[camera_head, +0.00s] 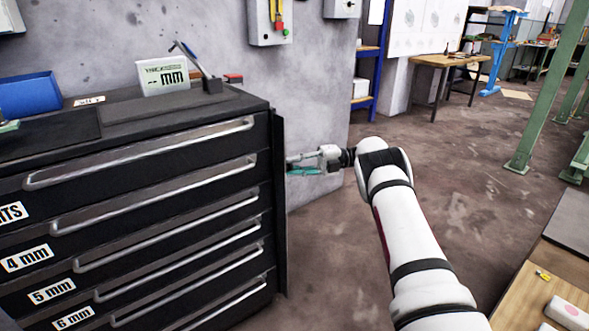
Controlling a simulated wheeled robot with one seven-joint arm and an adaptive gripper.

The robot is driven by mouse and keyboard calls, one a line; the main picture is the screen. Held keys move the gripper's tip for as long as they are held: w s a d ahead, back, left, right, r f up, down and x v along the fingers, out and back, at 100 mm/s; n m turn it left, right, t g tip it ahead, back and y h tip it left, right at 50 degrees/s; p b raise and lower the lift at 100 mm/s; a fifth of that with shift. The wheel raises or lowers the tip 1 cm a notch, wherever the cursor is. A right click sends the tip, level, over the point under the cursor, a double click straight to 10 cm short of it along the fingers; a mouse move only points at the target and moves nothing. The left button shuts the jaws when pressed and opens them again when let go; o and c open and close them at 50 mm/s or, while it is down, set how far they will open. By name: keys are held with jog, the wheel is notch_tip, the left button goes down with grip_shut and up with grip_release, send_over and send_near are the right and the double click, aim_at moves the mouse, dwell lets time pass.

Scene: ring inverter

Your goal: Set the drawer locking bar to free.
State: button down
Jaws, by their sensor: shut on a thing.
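The black drawer cabinet (150,150) stands on the left, with long silver handles across its drawers. The drawer locking bar (280,225) is a tall, thin black strip upright along the cabinet's right front edge. The drawers look pushed in. My gripper (292,163) reaches in from the right at the upper part of the bar and is shut on its edge. A teal part shows at the lower side of the gripper. The fingertips are small here, and the exact contact is partly hidden by the bar.
On the cabinet top are a sign reading "mm" (162,77), a small tool on a stand (200,68) and a blue bin (29,95). A grey wall (320,90) is behind. The floor right of the bar is open. A wooden table (545,290) is at lower right.

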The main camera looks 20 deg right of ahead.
jog(key=shift+w, duration=0.1)
jog(key=c, duration=1.4)
grip_release()
jog(key=shift+o, duration=0.2)
